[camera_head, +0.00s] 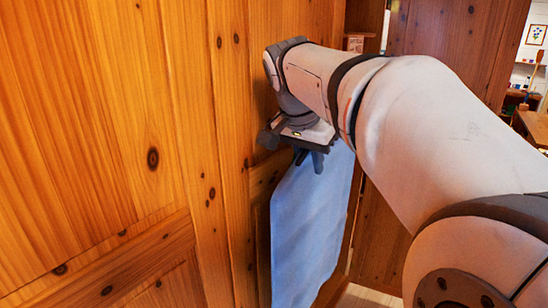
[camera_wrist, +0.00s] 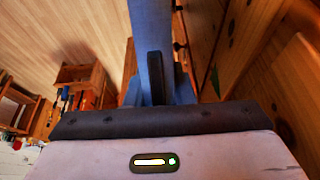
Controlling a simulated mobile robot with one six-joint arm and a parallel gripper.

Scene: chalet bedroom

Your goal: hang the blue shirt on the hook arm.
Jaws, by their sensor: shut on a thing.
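The blue shirt (camera_head: 312,228) hangs down flat below my gripper (camera_head: 309,160), close to the wooden wall in the head view. My gripper is shut on the shirt's upper edge. In the wrist view a blue strip of the shirt (camera_wrist: 151,30) runs up from between the fingers of my gripper (camera_wrist: 157,80), with more blue cloth on both sides. I cannot make out the hook arm for certain; a small dark peg-like shape shows near the shirt in the wrist view.
A knotty pine wall (camera_head: 110,130) fills the left of the head view, close beside my gripper. At the far right is a room with a wooden table (camera_head: 535,127) and a framed picture (camera_head: 536,34). Wooden furniture (camera_wrist: 80,82) stands at the left of the wrist view.

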